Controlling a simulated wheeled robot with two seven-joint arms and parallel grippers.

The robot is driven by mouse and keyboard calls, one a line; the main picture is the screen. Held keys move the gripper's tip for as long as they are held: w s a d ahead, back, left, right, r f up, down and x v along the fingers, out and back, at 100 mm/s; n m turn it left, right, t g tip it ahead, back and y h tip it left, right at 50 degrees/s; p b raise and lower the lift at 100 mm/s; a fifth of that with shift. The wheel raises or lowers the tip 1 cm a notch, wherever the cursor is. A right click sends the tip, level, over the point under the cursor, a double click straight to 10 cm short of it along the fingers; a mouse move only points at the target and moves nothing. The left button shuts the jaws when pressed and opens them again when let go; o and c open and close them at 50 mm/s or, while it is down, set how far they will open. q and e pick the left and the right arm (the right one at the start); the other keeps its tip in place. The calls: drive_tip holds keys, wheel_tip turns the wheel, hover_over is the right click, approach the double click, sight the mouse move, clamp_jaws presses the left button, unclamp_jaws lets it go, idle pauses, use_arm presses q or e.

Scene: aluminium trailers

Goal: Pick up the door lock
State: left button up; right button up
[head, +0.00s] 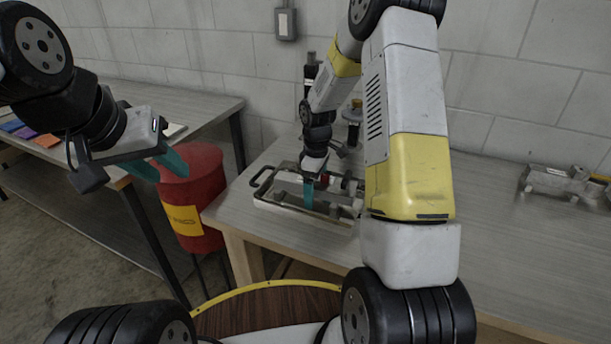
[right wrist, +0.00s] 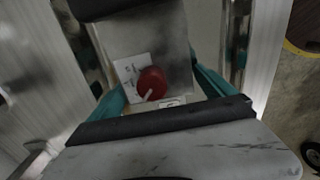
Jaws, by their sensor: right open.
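In the right wrist view, a grey block (right wrist: 172,48) with a round red knob (right wrist: 151,82) and a white label (right wrist: 127,72) lies between my fingers; it looks like the door lock, but I cannot be sure. My right gripper (right wrist: 160,90) is open, with one teal finger on each side of it. I cannot tell whether the fingers touch it. In the head view, my right gripper (head: 308,192) points down into a metal tray (head: 262,194), and largely hides what lies below it. My left gripper (head: 160,168) hangs at the left, away from the tray, with its teal fingers apart.
The tray, with a black handle, sits on a grey workbench (head: 490,240) near its left end. A metal part (head: 562,184) lies on the bench at the right. A red bin (head: 196,190) stands between this bench and another table (head: 190,105).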

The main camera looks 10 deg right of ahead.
clamp_jaws()
idle(0.4)
